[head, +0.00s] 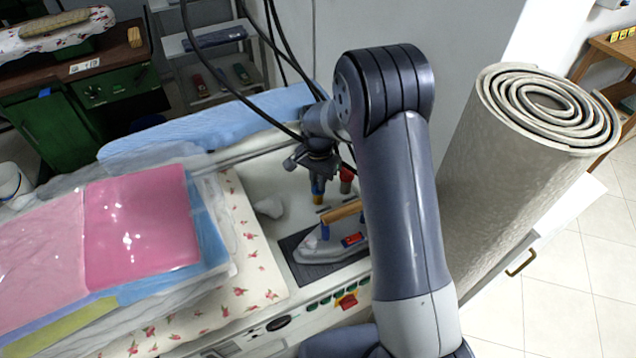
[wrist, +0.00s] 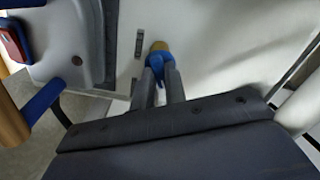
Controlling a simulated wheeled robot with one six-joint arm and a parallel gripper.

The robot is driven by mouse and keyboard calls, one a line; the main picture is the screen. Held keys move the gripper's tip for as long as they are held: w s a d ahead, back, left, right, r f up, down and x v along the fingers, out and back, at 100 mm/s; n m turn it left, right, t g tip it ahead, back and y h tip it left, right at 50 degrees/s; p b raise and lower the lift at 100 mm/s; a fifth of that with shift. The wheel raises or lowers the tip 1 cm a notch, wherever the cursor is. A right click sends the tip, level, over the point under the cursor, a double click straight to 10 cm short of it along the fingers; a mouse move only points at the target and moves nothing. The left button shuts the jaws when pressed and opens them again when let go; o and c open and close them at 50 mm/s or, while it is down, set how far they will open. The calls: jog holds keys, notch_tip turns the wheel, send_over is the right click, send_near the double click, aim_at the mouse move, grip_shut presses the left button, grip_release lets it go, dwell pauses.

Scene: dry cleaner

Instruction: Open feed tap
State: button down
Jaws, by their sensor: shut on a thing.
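The feed tap, with a blue handle and a brass-coloured part, stands on the pale top of the ironing unit; it shows in the wrist view (wrist: 158,60) and in the head view (head: 318,190). My gripper (wrist: 159,78) is shut on the blue handle, with one dark finger on each side. In the head view my gripper (head: 318,172) reaches down from above onto the tap and hides its upper part. A second tap, with a red top (head: 346,176), stands just right of it in the head view.
An iron (head: 322,246) with a wooden handle rests on a dark pad (head: 297,270) in front of the tap. Folded pink garments (head: 140,225) in clear wrap lie to the left. A rolled grey rug (head: 510,180) stands at the right. Black cables hang behind the gripper.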

jog(key=m+b, duration=0.2)
jog(key=m, duration=0.3)
jog(key=shift+m+b, duration=0.3)
jog(key=shift+b, duration=0.1)
dwell(0.4)
jog(key=c, duration=1.4)
grip_release()
jog(key=shift+c, duration=0.2)
notch_tip(320, 180, up, 11)
jog(key=b, duration=0.1)
jog(key=shift+f, duration=0.2)
